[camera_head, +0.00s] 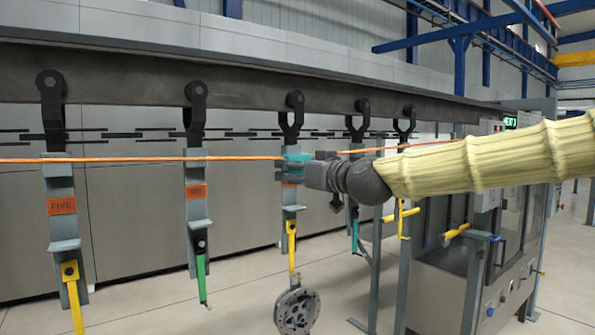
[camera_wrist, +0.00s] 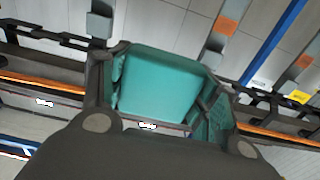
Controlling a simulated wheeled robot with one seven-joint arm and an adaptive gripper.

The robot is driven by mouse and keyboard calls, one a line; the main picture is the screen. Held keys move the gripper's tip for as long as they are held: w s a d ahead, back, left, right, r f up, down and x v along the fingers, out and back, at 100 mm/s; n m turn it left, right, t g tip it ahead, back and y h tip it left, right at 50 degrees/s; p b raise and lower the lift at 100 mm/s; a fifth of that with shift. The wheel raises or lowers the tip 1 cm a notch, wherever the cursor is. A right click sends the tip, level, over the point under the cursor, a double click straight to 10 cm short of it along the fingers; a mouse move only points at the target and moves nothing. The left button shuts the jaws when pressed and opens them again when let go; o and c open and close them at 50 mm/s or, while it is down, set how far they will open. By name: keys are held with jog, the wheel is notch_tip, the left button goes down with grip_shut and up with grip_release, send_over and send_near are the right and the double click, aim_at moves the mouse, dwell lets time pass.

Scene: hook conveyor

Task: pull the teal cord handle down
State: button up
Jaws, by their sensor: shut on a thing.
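The teal cord handle (camera_head: 298,157) sits on an orange cord (camera_head: 150,159) that runs across the front of the hook line. In the wrist view the handle (camera_wrist: 158,85) fills the space between the two fingers. My gripper (camera_head: 292,168) comes from the right and is shut on the handle, with fingers on both sides of it in the wrist view (camera_wrist: 163,75). The cord looks nearly straight on both sides of the handle. Part of the handle is hidden by the fingers, and part of the cord by my gripper and arm.
A dark overhead rail (camera_head: 240,92) carries several hooks with grey hangers. A hanger with an orange label (camera_head: 62,205) hangs at left. A round metal part (camera_head: 297,311) hangs below my gripper. A grey cabinet (camera_head: 445,285) stands at right. The floor at lower left is clear.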

jog(key=shift+f, duration=0.15)
jog(key=o, duration=1.5)
jog(key=shift+d, duration=0.1)
jog(key=shift+c, duration=0.2)
jog(key=v, duration=1.2)
